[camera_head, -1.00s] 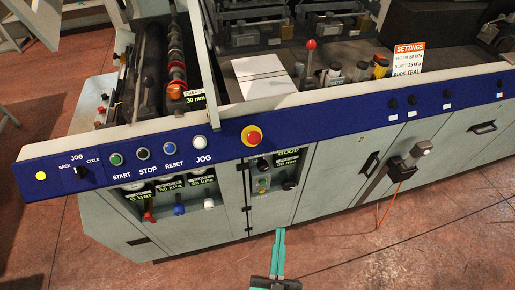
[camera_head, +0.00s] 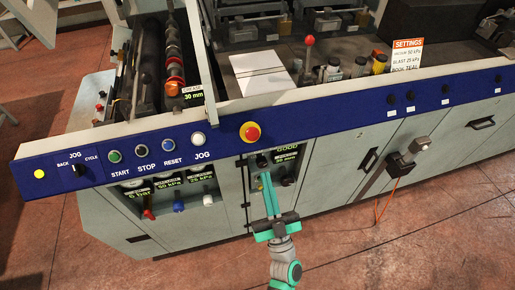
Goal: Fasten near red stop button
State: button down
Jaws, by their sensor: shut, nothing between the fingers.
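The red stop button (camera_head: 250,132) sits on a yellow round base on the blue panel strip (camera_head: 320,121) along the machine's front. My gripper (camera_head: 263,164) has teal fingers, shut with nothing between them. Its fingertips point up at the machine and appear just below the red button, apart from it in the picture. The fingers cover part of the recess with the green "GOOD" display (camera_head: 287,149). Whether the tips touch the front there cannot be told. No separate fastener can be made out near the button.
White JOG (camera_head: 198,138), blue RESET, dark STOP and green START (camera_head: 114,156) buttons sit left of the red one. Below them is a recess with red, blue and white knobs (camera_head: 179,205). Grey cabinet doors (camera_head: 338,160) lie to the right. The floor in front is clear.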

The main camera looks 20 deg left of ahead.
aim_at(252, 133)
jog(key=shift+w+a+r, duration=0.55)
jog(key=shift+w+a, duration=0.5)
jog(key=shift+w, duration=0.5)
jog(key=shift+w+a+r, duration=0.55)
jog(key=shift+w+a, duration=0.45)
jog(key=shift+w, duration=0.5)
jog(key=shift+w+a+r, duration=0.55)
jog(key=shift+w+a, duration=0.5)
jog(key=shift+w, duration=0.5)
